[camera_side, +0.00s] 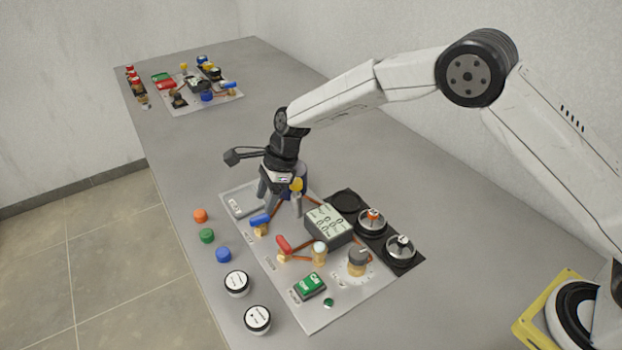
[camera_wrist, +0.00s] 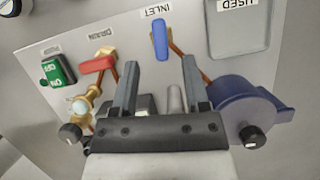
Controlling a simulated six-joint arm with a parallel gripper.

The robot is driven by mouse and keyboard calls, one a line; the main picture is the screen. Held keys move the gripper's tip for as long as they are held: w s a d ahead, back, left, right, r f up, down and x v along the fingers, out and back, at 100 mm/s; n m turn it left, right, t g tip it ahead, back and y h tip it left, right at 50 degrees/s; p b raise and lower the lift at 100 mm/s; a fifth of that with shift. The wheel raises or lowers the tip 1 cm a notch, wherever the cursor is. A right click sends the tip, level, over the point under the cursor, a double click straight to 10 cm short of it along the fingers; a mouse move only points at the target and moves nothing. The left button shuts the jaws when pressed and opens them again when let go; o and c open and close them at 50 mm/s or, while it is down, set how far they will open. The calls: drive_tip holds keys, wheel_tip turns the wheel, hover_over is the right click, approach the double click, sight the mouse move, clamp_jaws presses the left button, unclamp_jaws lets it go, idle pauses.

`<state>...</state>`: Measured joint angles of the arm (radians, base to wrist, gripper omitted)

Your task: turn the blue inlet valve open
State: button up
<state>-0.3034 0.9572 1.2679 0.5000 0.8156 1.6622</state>
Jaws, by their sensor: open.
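The blue inlet valve handle (camera_side: 260,220) sits on the panel just left of my gripper in the side view. In the wrist view the blue handle (camera_wrist: 160,40) stands near the printed word INLET, its long side running roughly up and down the picture. My gripper (camera_side: 281,211) is open and points down over the panel, close to the valve. In the wrist view my gripper's two fingers (camera_wrist: 160,63) are spread, and the handle shows beyond the tips, between their lines. Nothing is held. I cannot tell the exact gap to the handle.
The red drain handle (camera_wrist: 98,64) stands left of the inlet valve, and a blue round housing (camera_wrist: 240,110) stands right of the fingers. A display box (camera_side: 328,223) and a green switch (camera_side: 310,286) are on the panel. Loose caps (camera_side: 207,236) lie along the table's front edge.

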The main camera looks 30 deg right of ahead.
sight(260, 216)
drive_tip(key=shift+x, duration=2.35)
clamp_jaws()
